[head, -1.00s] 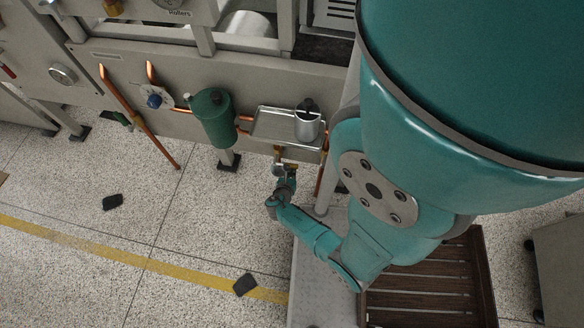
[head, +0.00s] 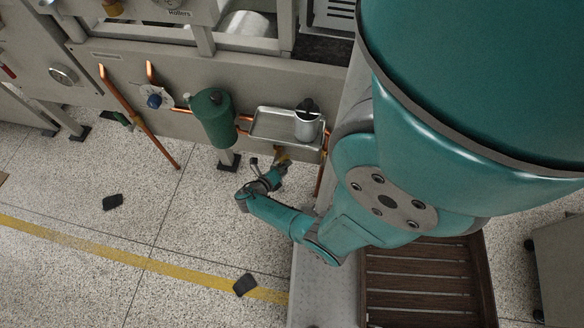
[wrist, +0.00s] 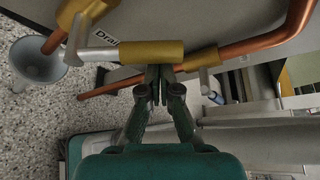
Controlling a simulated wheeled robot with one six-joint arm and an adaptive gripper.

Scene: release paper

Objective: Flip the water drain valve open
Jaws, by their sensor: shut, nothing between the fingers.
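In the wrist view the drain valve shows as a silver lever (wrist: 88,54) with a yellow cylindrical grip (wrist: 150,52), beside a brass fitting (wrist: 88,12) on a copper pipe. A partly hidden label (wrist: 106,36) beginning "Drai" is on the panel behind it. My gripper (wrist: 158,72) is shut and empty, its fingertips right at the grip's near edge. I cannot tell whether they touch it. In the head view my gripper is small, by a yellow part (head: 283,155) below the metal tray; the lever's position is unclear there.
A grey funnel-like cup (wrist: 40,60) is at the left of the wrist view. A copper pipe (wrist: 262,42) runs to the right. In the head view a green canister (head: 212,118) and a metal tray (head: 270,125) holding a silver pot (head: 307,124) are nearby.

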